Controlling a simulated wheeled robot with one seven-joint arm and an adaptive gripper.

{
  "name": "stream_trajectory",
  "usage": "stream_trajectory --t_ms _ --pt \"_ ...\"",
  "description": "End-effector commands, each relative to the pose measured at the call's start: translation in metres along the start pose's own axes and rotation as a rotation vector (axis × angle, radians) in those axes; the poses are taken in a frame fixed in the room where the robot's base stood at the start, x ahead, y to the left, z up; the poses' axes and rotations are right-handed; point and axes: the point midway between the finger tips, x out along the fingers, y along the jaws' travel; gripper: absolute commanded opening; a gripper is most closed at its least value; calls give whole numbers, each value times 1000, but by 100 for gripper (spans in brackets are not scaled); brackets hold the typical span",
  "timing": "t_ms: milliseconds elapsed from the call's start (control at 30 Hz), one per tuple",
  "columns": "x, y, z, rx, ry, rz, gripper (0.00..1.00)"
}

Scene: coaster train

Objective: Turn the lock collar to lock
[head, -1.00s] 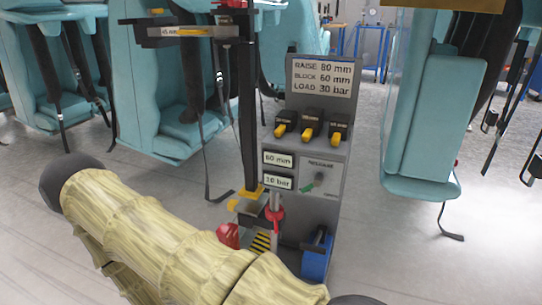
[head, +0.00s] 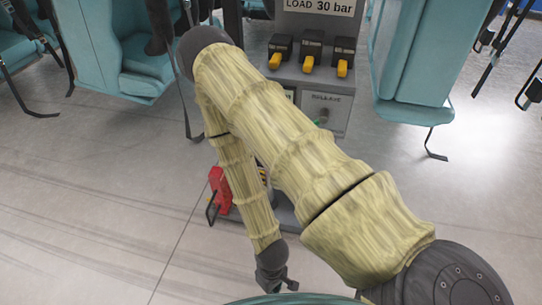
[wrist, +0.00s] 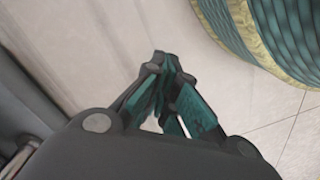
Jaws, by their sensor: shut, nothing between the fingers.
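My gripper (head: 280,281) is low in the head view, below the end of my folded sleeved arm. In the wrist view my gripper (wrist: 164,66) has its fingertips together over bare floor, with nothing between them. The lock collar cannot be made out in either view. My arm covers most of the jack stand's lower part. The grey control stand (head: 345,112) shows behind my arm, with part of its sign cut off at the top. My gripper is in front of the stand and apart from it.
A red part with a dark handle (head: 217,190) shows on the floor left of my forearm. Yellow-tipped levers (head: 309,62) are on the stand. Teal seats stand left (head: 120,55) and right (head: 415,75). The floor at lower left is clear.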

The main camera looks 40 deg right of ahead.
Motion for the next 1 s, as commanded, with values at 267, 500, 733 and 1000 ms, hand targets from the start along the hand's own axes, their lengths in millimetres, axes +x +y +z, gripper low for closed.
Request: stream_trajectory --t_ms 267,500,733,1000 --pt "-27 -22 -67 -306 -166 -52 0" --pt "-78 -11 -128 -576 -325 18 0" --pt "-154 16 -196 -789 -485 183 0" --pt "-263 47 -268 -913 -655 423 0"
